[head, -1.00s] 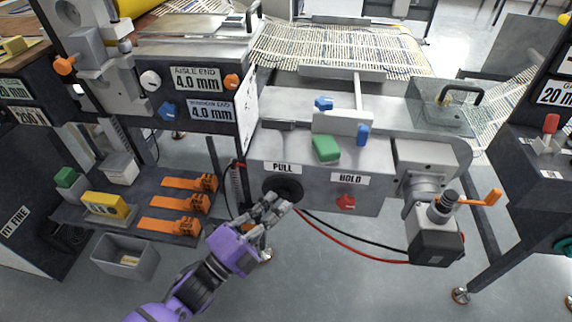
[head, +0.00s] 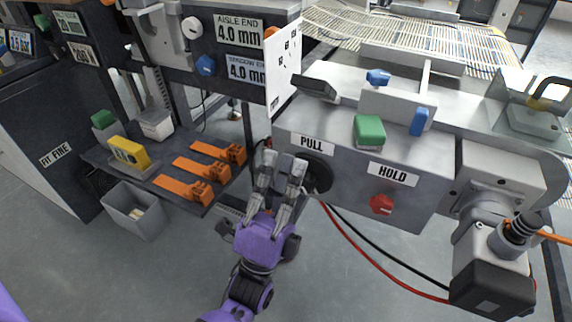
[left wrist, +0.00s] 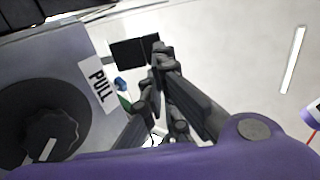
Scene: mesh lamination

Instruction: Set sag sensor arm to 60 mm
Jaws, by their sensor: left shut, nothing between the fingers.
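A dark bar (head: 314,86) stands at the left end of the grey machine box, next to a white panel (head: 284,72) with black marks. I cannot tell for sure that this bar is the sag sensor arm, and no 60 mm mark is readable. A round black knob (head: 319,174) sits by the PULL label (head: 311,142); it also shows in the left wrist view (left wrist: 42,130). My left gripper (head: 281,160) is shut and empty, pointing up just left of the knob and partly overlapping its edge in the picture. My right gripper is out of view.
A red knob (head: 382,205) sits by the HOLD label. Green (head: 369,131) and blue (head: 419,122) parts sit above. Orange clamps (head: 218,153) and a yellow block (head: 128,153) lie on a shelf at left. Red and black cables run below the box.

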